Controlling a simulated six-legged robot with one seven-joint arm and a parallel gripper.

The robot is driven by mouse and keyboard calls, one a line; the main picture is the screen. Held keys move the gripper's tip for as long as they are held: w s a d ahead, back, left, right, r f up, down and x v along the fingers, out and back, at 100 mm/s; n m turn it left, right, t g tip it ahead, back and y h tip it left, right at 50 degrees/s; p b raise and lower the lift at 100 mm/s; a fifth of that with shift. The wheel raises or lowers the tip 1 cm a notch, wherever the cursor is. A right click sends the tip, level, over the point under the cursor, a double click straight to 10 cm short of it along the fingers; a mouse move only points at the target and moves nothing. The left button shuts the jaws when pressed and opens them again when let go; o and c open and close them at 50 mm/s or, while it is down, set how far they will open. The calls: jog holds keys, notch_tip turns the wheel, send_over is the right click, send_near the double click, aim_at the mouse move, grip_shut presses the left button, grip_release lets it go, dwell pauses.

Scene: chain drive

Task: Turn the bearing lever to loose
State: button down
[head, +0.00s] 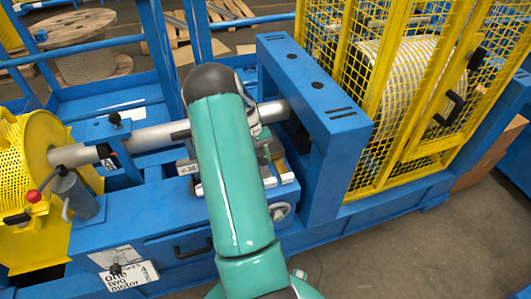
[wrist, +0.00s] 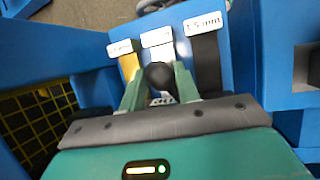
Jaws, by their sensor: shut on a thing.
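In the wrist view my gripper (wrist: 160,88) has its two green fingers on either side of a black ball knob (wrist: 159,74) and is shut on it. The knob's stem is hidden, and I cannot tell whether it belongs to the bearing lever. In the head view my green arm covers most of the gripper and the knob. A small lever with a black knob (head: 115,118) stands on the blue bracket by the grey shaft (head: 150,138). No loose marking can be read.
Behind the knob are a yellow strip (wrist: 129,65), a black strip (wrist: 206,65) and white labels, one reading 1.5mm (wrist: 203,23). A blue housing (head: 320,100) and yellow mesh cage (head: 400,160) stand right. A red-knobbed handle (head: 34,196) is at left.

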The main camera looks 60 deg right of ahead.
jog(key=shift+w+a+m+t+y, duration=0.35)
jog(key=shift+w+a+m, duration=0.15)
jog(key=shift+a+m, duration=0.5)
jog(key=shift+w+a+m+t+y, duration=0.25)
jog(key=shift+w+a+m+y, duration=0.2)
jog(key=shift+a+m, duration=0.55)
jog(key=shift+w+a+m+t+y, duration=0.3)
jog(key=shift+w+a+m, duration=0.3)
jog(key=shift+m, duration=0.7)
jog(key=shift+a, duration=0.1)
jog(key=c, duration=1.3)
grip_release()
jog(key=v, duration=1.4)
